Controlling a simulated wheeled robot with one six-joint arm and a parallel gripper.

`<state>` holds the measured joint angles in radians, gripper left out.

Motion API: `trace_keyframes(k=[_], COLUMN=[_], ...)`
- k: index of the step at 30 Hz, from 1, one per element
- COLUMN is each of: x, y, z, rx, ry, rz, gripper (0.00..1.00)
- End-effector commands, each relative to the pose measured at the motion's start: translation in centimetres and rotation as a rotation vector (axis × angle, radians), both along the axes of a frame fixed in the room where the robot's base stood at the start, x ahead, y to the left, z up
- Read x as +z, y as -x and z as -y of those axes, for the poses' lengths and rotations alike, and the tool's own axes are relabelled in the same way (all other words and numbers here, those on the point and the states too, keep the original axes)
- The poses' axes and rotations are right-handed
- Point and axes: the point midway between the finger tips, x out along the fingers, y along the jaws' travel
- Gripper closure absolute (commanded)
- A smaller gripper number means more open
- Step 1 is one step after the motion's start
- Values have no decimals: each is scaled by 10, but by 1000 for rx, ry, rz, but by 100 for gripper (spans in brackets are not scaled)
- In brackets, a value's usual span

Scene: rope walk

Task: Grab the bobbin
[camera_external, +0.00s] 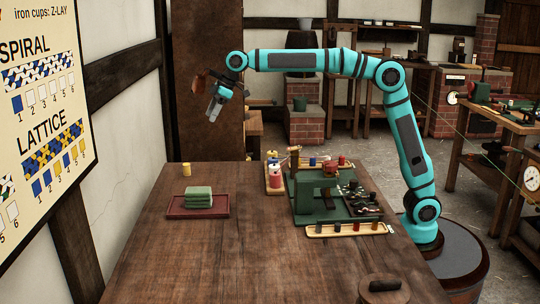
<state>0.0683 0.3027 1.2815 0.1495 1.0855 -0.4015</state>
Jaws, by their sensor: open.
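Several small spool-like pieces that may be bobbins show, and I cannot tell which one is the task's bobbin. White, red and yellow pieces (274,172) stand in a holder left of a green machine (316,184). More small dark, red and grey pieces (356,226) stand in a pale tray (318,231) in front of it. My gripper (212,111) is open, pointing down, high above the far left of the table, apart from all of these.
A dark red tray (177,213) holds a stack of green folded cloths (198,196). A round wooden lid-like piece (384,288) lies at the front right. The table's middle and front left are clear. A wall board (38,110) stands at the left.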

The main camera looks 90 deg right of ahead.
Motion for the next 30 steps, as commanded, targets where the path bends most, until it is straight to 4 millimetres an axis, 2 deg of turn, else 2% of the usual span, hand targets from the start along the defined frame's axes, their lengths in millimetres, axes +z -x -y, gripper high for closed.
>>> trace_keyframes(k=[1, 3, 7, 16, 30], x=[-12, -23, -39, -63, -139], y=[-13, -25, -41, -55, -84], z=[2, 3, 5, 3, -7], rx=[9, 21, 38, 50, 50], ry=[-1, -2, -5, -7, -6], rz=[-23, -49, -86, -110, -109], gripper=[46, 46, 46, 46, 46])
